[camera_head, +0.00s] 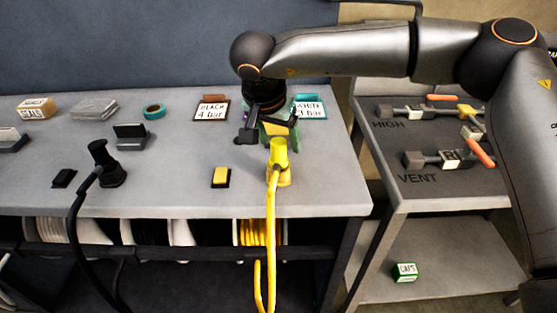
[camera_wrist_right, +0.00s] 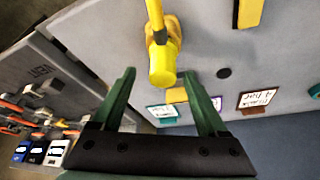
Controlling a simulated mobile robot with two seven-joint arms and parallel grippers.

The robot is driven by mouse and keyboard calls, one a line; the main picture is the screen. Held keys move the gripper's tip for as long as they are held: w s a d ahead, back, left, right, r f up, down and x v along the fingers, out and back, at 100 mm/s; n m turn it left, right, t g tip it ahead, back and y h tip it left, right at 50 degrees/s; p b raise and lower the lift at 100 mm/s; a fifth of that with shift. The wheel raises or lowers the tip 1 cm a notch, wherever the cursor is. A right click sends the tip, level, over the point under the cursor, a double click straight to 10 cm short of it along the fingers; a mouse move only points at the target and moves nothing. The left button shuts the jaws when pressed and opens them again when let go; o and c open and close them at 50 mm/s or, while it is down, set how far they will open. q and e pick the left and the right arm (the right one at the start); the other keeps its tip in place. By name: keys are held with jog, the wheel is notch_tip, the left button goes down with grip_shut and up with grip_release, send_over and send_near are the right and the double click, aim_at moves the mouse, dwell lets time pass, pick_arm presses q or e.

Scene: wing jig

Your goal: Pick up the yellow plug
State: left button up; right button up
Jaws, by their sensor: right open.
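The yellow plug (camera_head: 278,156) stands in a yellow base near the right end of the grey bench, with its yellow hose hanging over the front edge. My right gripper (camera_head: 278,135) is open, just behind and above the plug, and nothing is in it. In the right wrist view the plug (camera_wrist_right: 163,66) shows between the tips of the two green fingers of my right gripper (camera_wrist_right: 160,74). I cannot tell whether the fingers touch it. My left gripper is not in view.
A black plug (camera_head: 104,165) with a black hose stands to the left. A yellow-and-black block (camera_head: 221,177) lies left of the yellow plug. Cards reading BLACK (camera_head: 211,109) and WHITE (camera_head: 312,110) stand behind. A side table (camera_head: 440,193) with valves is right.

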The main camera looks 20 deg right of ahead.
aim_at(278, 161)
jog(key=x, duration=0.4)
jog(key=shift+w+f, duration=0.2)
jog(key=shift+f, duration=0.1)
grip_shut()
dwell(0.3)
